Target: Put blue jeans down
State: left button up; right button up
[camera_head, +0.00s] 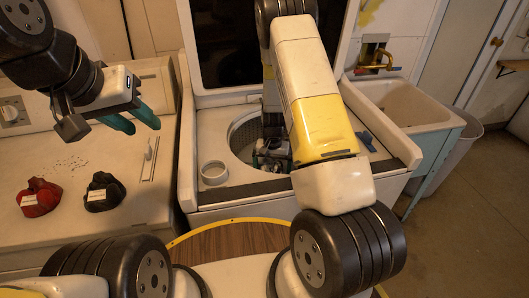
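I cannot clearly make out blue jeans. The open washer drum (240,133) is in the middle, and its inside is mostly hidden by my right arm. My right gripper (270,162) is down inside the drum opening, small and dark. Whether it is shut, and on what, cannot be told. My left gripper (143,124), with green fingers, hangs at the upper left over the counter. Its fingers are apart with nothing between them.
A red bag-like item (40,198) and a black one (103,192) sit on the left counter. A white ring-shaped cup (214,173) and a small blue item (367,140) lie on the washer top.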

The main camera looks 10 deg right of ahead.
notch_tip(320, 180, up, 12)
notch_tip(320, 180, up, 11)
jog(key=t+y, duration=0.1)
send_over(272, 168)
jog(key=s+a, duration=0.1)
jog(key=s, duration=0.2)
jog(key=s+a+r+n+t+y, duration=0.1)
jog(key=s+r+n+t, duration=0.3)
jog(key=s+r, duration=1.4)
jog(key=s+t, duration=0.1)
jog(key=s, duration=0.2)
jog(key=shift+r+n, duration=0.3)
jog(key=shift+n, duration=0.1)
